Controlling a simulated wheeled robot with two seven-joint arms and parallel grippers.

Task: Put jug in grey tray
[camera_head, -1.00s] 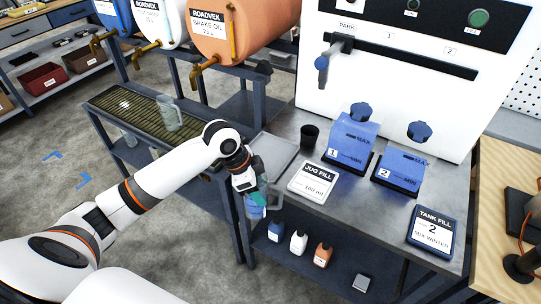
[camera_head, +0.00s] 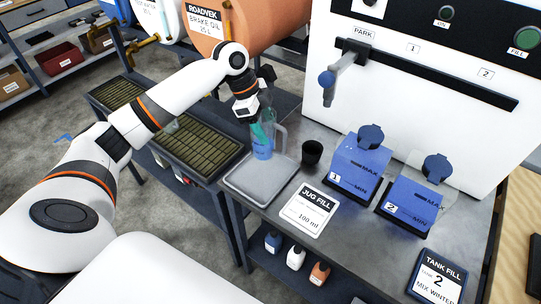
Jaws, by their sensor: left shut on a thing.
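My left gripper (camera_head: 258,118) is shut on a clear jug (camera_head: 264,148) with blue liquid in its lower part. The jug is upright, its handle to the right, and its base shows against the back part of the grey tray (camera_head: 250,186). I cannot tell whether the base touches the tray or hangs just above it. The tray is flat and otherwise empty, at the left end of the metal bench. The gripper partly covers the jug's top. My right gripper is out of view.
A black cup (camera_head: 312,153) stands close right of the tray, and the jug fill card (camera_head: 310,209) lies in front of it. Blue tanks 1 (camera_head: 358,168) and 2 (camera_head: 410,200) stand further right. A slatted drip grate (camera_head: 190,150) adjoins on the left.

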